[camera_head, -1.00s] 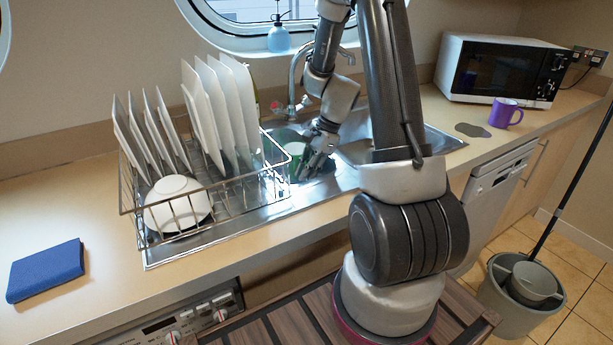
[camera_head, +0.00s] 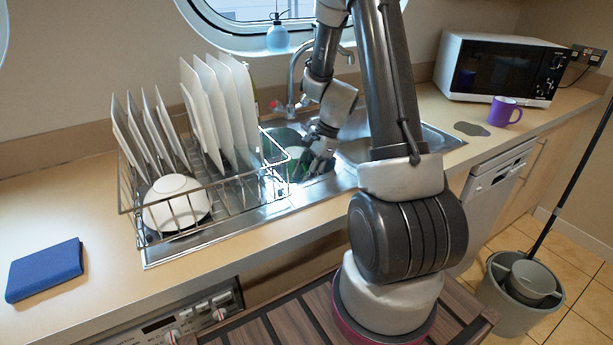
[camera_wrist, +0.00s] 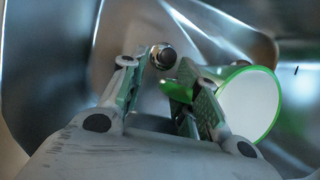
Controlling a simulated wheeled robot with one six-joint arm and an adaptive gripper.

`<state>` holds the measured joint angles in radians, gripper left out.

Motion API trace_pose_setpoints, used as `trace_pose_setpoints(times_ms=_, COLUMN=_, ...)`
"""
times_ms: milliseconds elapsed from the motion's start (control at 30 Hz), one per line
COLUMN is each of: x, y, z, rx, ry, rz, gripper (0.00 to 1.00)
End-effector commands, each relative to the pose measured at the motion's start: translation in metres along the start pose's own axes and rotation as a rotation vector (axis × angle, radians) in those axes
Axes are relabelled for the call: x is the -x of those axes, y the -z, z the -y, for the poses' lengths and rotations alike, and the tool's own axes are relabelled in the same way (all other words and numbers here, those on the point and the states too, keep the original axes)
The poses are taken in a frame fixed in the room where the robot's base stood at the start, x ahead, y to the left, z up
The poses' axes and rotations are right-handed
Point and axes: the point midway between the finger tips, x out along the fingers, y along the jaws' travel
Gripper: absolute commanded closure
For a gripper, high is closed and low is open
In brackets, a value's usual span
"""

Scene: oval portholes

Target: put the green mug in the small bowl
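The green mug (camera_wrist: 250,102) lies in the sink, tilted so that its white inside and green rim show in the wrist view. In the head view only a green and white patch of it (camera_head: 292,160) shows beside my gripper (camera_head: 318,160). In the wrist view my gripper (camera_wrist: 168,85) has its fingers apart, with the right finger against or just in front of the mug. A green part, seemingly the handle (camera_wrist: 176,91), shows between the fingers; contact is unclear. A white bowl (camera_head: 176,203) lies upside down at the front of the dish rack.
The wire dish rack (camera_head: 184,233) holds several upright white plates left of the sink. The tap (camera_head: 293,85) rises behind my gripper. A purple mug (camera_head: 504,112) and a microwave (camera_head: 503,70) stand at right. The counter near the blue book (camera_head: 45,270) is mostly clear.

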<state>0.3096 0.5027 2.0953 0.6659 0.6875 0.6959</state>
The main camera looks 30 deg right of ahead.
Motion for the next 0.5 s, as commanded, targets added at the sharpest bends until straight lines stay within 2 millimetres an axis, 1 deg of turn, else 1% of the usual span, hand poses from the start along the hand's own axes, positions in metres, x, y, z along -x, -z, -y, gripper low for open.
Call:
trace_pose_setpoints(times_ms=133, x=0.023, y=0.0, z=0.001, rx=0.002, ry=0.005, rz=-0.002, gripper=0.69)
trace_pose_setpoints(times_ms=300, x=0.063, y=0.0, z=0.002, rx=0.002, ry=0.007, rz=-0.002, gripper=0.69)
trace_pose_setpoints(times_ms=400, x=0.084, y=0.0, z=0.001, rx=0.001, ry=0.006, rz=-0.002, gripper=0.69)
trace_pose_setpoints(times_ms=500, x=0.102, y=0.0, z=0.001, rx=0.001, ry=0.004, rz=-0.001, gripper=0.69)
